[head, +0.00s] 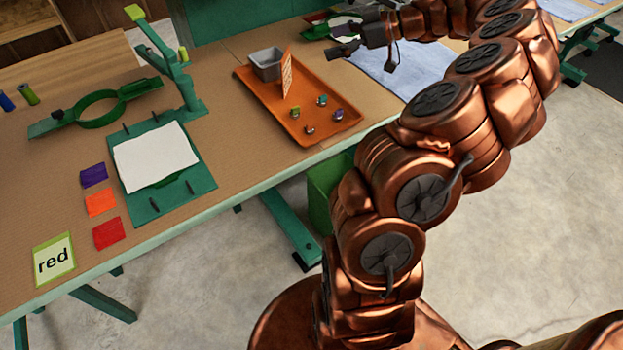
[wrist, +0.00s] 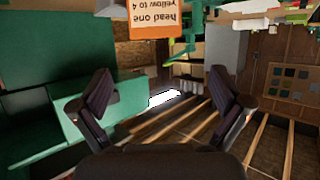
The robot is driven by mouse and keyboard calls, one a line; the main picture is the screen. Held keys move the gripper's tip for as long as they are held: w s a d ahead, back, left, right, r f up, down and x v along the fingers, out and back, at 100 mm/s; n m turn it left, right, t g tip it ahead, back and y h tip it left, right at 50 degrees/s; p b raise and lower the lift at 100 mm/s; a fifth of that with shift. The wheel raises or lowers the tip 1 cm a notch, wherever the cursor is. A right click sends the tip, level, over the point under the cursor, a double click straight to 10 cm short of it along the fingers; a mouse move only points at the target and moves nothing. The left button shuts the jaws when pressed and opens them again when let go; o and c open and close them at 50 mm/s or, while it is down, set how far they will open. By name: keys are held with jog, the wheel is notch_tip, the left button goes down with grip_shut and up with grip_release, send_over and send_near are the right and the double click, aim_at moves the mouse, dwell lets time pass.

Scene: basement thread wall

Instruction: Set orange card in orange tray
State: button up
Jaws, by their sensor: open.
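A small flat orange card (head: 101,202) lies on the brown table between a purple card and a red card, at the left. The orange tray (head: 268,102) lies near the middle of the table. In it are a grey box, an upright orange sign with print, and several small coloured pieces. My gripper (head: 360,46) is open and empty, above the table to the right of the tray's far end. In the wrist view my gripper (wrist: 160,95) has both fingers spread with nothing between them. The flat orange card is not visible there.
The purple card (head: 94,176), red card (head: 108,233) and "red" label card (head: 54,261) lie nearby. A green board with white paper (head: 155,157) and a green upright stand (head: 182,75) lie between the cards and tray. The printed orange sign (wrist: 160,17) shows upside down in the wrist view.

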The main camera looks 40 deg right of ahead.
jog(key=a+r+g+y, duration=0.15)
jog(key=a+g, duration=0.35)
jog(key=a, duration=1.5)
jog(key=s+a+f+g+h, duration=0.2)
jog(key=s+a+g+h, duration=0.15)
jog(key=s+a, duration=0.6)
jog(key=s+a+f+m+g+h, duration=0.2)
jog(key=s+a+f+m+g, duration=0.1)
jog(key=s+a+f, duration=0.4)
jog(key=s+d+f+m+h, duration=0.1)
jog(key=s+d+m+h, duration=0.1)
jog(key=s, duration=0.5)
jog(key=s+d+f+m+g+h, duration=0.1)
jog(key=s+d+f+m+h, duration=0.1)
jog(key=s, duration=0.4)
jog(key=shift+s+d+f+m+h, duration=0.15)
jog(key=shift+s+d+m+h, duration=0.25)
jog(key=shift+d+m, duration=0.15)
jog(key=s+p+v, duration=0.2)
jog(key=p+v, duration=1)
jog(key=shift+r, duration=0.55)
jog(key=shift+w+t, duration=0.1)
jog(key=shift+t, duration=0.15)
